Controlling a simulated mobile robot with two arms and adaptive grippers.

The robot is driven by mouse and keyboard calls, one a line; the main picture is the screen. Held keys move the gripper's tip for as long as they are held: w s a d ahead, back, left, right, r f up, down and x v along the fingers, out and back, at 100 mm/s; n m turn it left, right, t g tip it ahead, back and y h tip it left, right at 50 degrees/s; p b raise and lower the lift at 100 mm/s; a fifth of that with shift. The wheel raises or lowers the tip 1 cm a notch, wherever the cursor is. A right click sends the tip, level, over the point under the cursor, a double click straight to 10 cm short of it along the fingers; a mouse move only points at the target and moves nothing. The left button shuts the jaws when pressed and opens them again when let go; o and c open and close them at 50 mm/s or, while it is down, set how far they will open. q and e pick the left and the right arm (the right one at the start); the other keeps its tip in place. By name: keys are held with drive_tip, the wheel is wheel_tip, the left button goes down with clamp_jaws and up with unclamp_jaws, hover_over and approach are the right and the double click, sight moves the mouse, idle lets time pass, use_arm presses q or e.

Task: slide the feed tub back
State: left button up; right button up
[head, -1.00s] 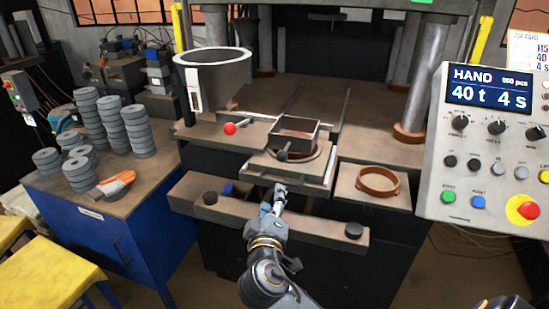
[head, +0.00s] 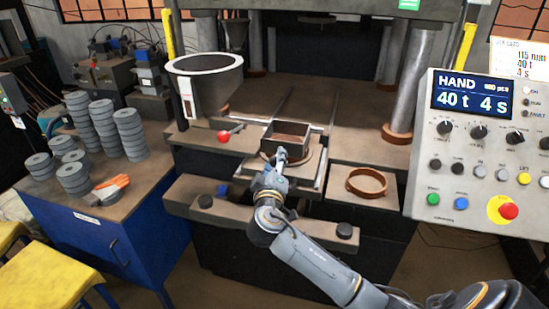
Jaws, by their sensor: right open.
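The feed tub (head: 297,151) is an open, square brown box. It sits on the sliding plate at the front middle of the press, over a round ring. My right gripper (head: 281,153) is at the tub's near side, where its handle is. The gripper is open and hides the handle. I cannot tell whether the fingers touch the handle or the tub. My left gripper is not in view.
A grey hopper (head: 208,88) and a red ball knob (head: 223,137) stand to the left of the tub. A brown ring (head: 367,183) lies on the right shelf. Two rails run back over the clear press bed (head: 310,103). A control panel (head: 470,150) stands at right.

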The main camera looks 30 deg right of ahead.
drive_tip(key=shift+w+d, duration=0.25)
clamp_jaws()
drive_tip(key=shift+w+a+f, duration=0.1)
